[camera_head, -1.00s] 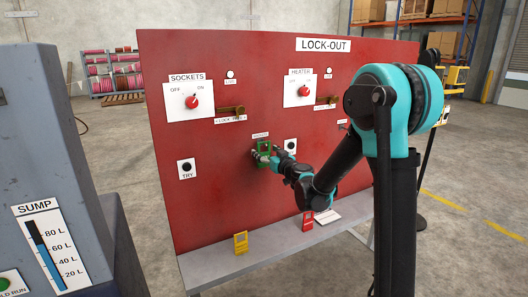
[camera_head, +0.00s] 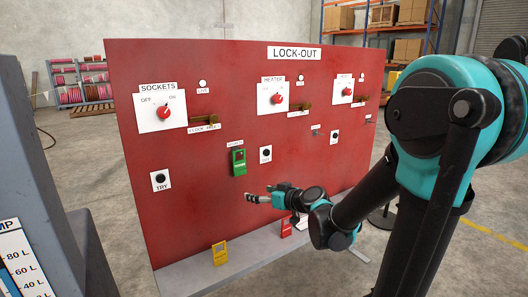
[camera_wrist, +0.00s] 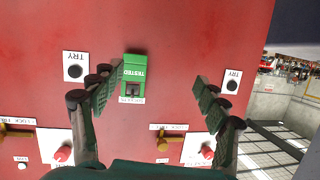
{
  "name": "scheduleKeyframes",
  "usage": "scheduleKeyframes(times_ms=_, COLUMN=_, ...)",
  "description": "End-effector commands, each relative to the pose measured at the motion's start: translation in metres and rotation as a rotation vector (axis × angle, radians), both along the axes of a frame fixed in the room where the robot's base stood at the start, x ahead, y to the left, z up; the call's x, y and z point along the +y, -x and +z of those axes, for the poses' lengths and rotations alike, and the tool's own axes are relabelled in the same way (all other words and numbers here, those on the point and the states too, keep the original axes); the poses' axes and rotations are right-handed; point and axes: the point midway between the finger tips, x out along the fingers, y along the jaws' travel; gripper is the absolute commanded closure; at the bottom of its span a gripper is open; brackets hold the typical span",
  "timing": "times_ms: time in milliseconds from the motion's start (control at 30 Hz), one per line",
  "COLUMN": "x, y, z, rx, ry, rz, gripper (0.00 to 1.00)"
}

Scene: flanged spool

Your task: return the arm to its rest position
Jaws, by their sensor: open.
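My gripper (camera_head: 252,198) is open and empty in front of the red lock-out board (camera_head: 205,215), below and to the right of the green tag (camera_head: 239,162). In the wrist view my gripper (camera_wrist: 152,96) has its two fingers spread wide. The green tag, marked TESTED, shows between them in the wrist view (camera_wrist: 135,70) and hangs on the board, apart from the fingers. My arm reaches in from the right of the head view, bent at the elbow.
The board carries red rotary switches (camera_head: 163,112), brass hasps (camera_head: 205,121) and TRY buttons (camera_head: 160,181). A grey shelf (camera_head: 200,274) along its foot holds a yellow tag (camera_head: 220,253) and a red tag (camera_head: 286,229). A grey cabinet (camera_head: 30,170) stands at the left.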

Motion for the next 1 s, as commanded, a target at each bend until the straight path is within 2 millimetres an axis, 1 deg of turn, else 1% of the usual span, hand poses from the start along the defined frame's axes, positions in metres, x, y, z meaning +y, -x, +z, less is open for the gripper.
scheduleKeyframes(times_ms=33, x=-0.012, y=0.019, z=-0.016, rx=0.072, ry=0.034, rz=-0.006, gripper=0.26)
scheduleKeyframes(times_ms=67, x=-0.02, y=0.03, z=-0.027, rx=0.123, ry=0.056, rz=-0.012, gripper=0.26)
scheduleKeyframes(times_ms=100, x=-0.031, y=0.045, z=-0.042, rx=0.192, ry=0.086, rz=-0.029, gripper=0.26)
scheduleKeyframes(times_ms=167, x=-0.051, y=0.069, z=-0.065, rx=0.299, ry=0.134, rz=-0.07, gripper=0.26)
scheduleKeyframes(times_ms=200, x=-0.067, y=0.085, z=-0.08, rx=0.372, ry=0.167, rz=-0.106, gripper=0.26)
scheduleKeyframes(times_ms=267, x=-0.092, y=0.109, z=-0.102, rx=0.479, ry=0.214, rz=-0.176, gripper=0.26)
scheduleKeyframes(times_ms=300, x=-0.109, y=0.125, z=-0.114, rx=0.543, ry=0.243, rz=-0.23, gripper=0.26)
scheduleKeyframes(times_ms=367, x=-0.133, y=0.147, z=-0.13, rx=0.628, ry=0.282, rz=-0.313, gripper=0.26)
scheduleKeyframes(times_ms=400, x=-0.149, y=0.159, z=-0.139, rx=0.675, ry=0.305, rz=-0.368, gripper=0.26)
scheduleKeyframes(times_ms=500, x=-0.18, y=0.187, z=-0.154, rx=0.765, ry=0.348, rz=-0.49, gripper=0.26)
scheduleKeyframes(times_ms=600, x=-0.2, y=0.203, z=-0.161, rx=0.815, ry=0.373, rz=-0.575, gripper=0.26)
scheduleKeyframes(times_ms=700, x=-0.209, y=0.21, z=-0.163, rx=0.835, ry=0.384, rz=-0.614, gripper=0.26)
scheduleKeyframes(times_ms=1000, x=-0.21, y=0.211, z=-0.164, rx=0.838, ry=0.386, rz=-0.62, gripper=0.26)
